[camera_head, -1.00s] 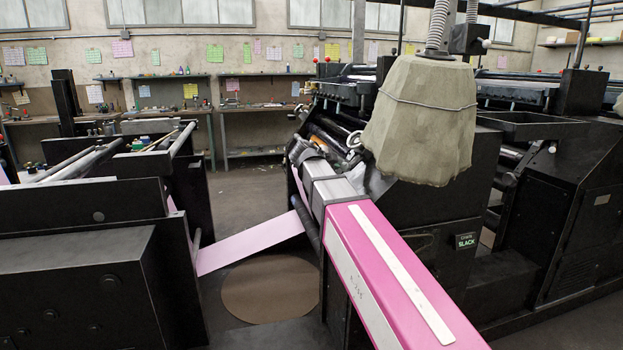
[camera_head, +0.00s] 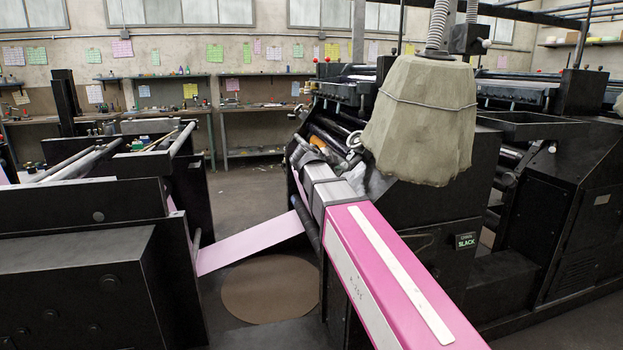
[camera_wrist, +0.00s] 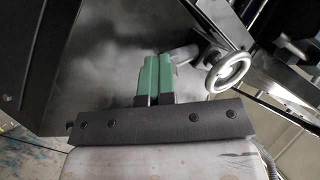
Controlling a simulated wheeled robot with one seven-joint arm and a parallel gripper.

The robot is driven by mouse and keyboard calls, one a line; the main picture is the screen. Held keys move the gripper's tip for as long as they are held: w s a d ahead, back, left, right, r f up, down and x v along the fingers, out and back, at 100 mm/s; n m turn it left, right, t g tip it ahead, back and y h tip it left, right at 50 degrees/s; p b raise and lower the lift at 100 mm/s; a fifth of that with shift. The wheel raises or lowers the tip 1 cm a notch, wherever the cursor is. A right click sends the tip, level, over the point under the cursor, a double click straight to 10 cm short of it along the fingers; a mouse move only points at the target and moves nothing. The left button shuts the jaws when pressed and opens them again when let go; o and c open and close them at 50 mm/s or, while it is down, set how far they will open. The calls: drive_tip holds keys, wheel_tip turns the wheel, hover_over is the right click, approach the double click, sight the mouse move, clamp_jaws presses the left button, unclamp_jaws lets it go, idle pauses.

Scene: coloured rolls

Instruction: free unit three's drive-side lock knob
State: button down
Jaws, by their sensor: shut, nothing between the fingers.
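In the wrist view my gripper (camera_wrist: 154,57) has two green fingers, closed together with nothing held. A pale metal handwheel (camera_wrist: 243,70) is to the right of the fingertips, with a short grey cylindrical part (camera_wrist: 184,53) between it and the fingers. I cannot tell whether the fingers touch that part, or whether either piece is the lock knob. In the head view a silver handwheel (camera_head: 354,140) shows on the near side of the press, beyond my pink arm. My fingers cannot be made out there.
A black press unit (camera_head: 440,220) stands right of my arm, with a "SLACK" sign (camera_head: 466,240) on it. A grey wrapped bundle (camera_head: 420,120) hangs above the arm. A pink web (camera_head: 250,243) slopes between the machines. Benches (camera_head: 255,112) line the back wall.

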drive_tip(key=shift+d+f+g, duration=0.3)
drive_tip(key=shift+f+g, duration=0.1)
drive_tip(key=shift+f, duration=0.45)
drive_tip(key=shift+s, duration=0.1)
drive_tip(key=v, duration=0.6)
drive_tip(key=shift+w+a+r, duration=0.1)
drive_tip(key=shift+w+a, duration=0.05)
drive_tip(key=shift+w, duration=0.15)
